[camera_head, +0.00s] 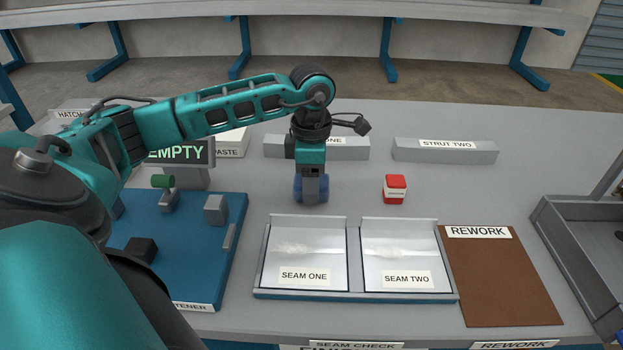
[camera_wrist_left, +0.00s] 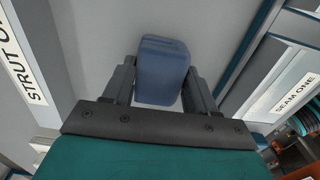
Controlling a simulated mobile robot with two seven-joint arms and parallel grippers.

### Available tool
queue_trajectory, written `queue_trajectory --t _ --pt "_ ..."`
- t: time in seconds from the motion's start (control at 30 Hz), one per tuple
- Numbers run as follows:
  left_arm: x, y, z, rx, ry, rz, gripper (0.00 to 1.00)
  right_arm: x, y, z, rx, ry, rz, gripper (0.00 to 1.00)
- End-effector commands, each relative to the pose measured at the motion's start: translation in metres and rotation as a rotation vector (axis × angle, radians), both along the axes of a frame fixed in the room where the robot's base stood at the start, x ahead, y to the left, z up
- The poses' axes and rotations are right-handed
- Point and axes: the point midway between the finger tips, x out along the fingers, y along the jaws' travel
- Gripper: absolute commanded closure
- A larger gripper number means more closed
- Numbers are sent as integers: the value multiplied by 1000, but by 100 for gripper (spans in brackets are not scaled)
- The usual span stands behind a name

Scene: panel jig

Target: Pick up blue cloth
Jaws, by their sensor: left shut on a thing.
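The blue cloth, a folded block-like bundle, shows at the middle of the table in the head view (camera_head: 298,188) and between the fingers in the left wrist view (camera_wrist_left: 162,72). My left gripper (camera_head: 311,194) points straight down over it and is shut on it, a finger on each side. The gripper hides the cloth's middle in the head view. The cloth is at or close to the table top; I cannot tell whether it touches. My right gripper is not in view.
The seam tray (camera_head: 353,294) with two panels lies just in front of the cloth. A red-and-white box (camera_head: 395,189) stands to the right. Strut two (camera_head: 445,151) lies behind. A brown rework mat (camera_head: 500,285) and a grey bin (camera_head: 567,235) are at right, a blue fastener board (camera_head: 190,270) at left.

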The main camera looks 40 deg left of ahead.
Motion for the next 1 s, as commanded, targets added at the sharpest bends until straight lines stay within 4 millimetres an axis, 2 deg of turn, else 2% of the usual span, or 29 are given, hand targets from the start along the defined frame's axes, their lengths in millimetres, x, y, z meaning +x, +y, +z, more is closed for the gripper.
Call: queue_trajectory --t 0.17,0.27,0.6,0.8,1.0 --pt "1 0 17 0 -5 1 72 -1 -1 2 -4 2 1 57" --pt "1 0 35 -1 -7 1 72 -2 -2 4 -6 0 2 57" --pt "1 0 121 -1 -7 0 72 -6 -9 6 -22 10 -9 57" --pt "1 0 165 -1 -5 0 72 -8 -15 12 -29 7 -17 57" --pt "1 0 190 0 -3 0 72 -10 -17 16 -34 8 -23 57"
